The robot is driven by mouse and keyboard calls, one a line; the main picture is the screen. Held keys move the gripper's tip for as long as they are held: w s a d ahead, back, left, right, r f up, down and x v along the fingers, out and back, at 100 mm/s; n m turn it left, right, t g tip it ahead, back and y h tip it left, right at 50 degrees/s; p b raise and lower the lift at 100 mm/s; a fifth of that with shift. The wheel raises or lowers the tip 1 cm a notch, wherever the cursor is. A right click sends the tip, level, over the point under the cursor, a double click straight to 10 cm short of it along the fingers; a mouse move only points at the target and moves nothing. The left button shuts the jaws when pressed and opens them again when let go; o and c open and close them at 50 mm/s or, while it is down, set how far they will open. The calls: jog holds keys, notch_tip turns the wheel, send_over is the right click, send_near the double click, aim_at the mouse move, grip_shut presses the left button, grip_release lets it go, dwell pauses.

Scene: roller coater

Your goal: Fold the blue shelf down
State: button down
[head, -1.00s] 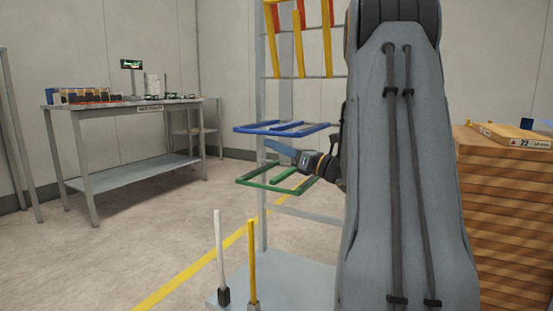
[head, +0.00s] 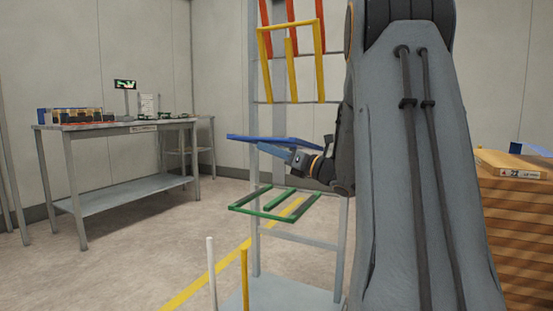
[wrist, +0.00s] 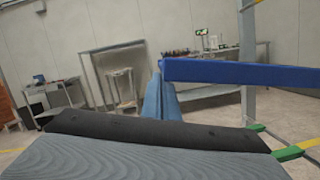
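The blue shelf (head: 255,138) juts out from the grey rack, nearly level. It shows almost edge-on in the head view, above the green shelf. In the wrist view, it is a blue bar (wrist: 245,72) running right from the fingertips. My gripper (head: 272,151) is just below the blue shelf, and its pale blue fingers point left. In the wrist view, the gripper (wrist: 160,85) shows its fingers together as one narrow wedge, with nothing visible between them. The tips are close to the bar's left end; I cannot tell whether they touch it.
The green shelf (head: 262,214) is level, below my gripper. Yellow (head: 262,62) and red (head: 322,38) shelves stand upright higher on the rack (head: 254,235). A stack of wood-coloured boxes (head: 520,225) is at right. A workbench (head: 120,127) stands at back left, with open floor before it.

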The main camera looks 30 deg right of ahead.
jog(key=shift+r, duration=0.3)
jog(key=shift+f, duration=0.1)
jog(key=s+d+f+b, duration=0.1)
jog(key=s+d+f, duration=0.1)
jog(key=s+f, duration=0.3)
jog(key=s, duration=0.4)
jog(key=shift+s+d+f, duration=0.35)
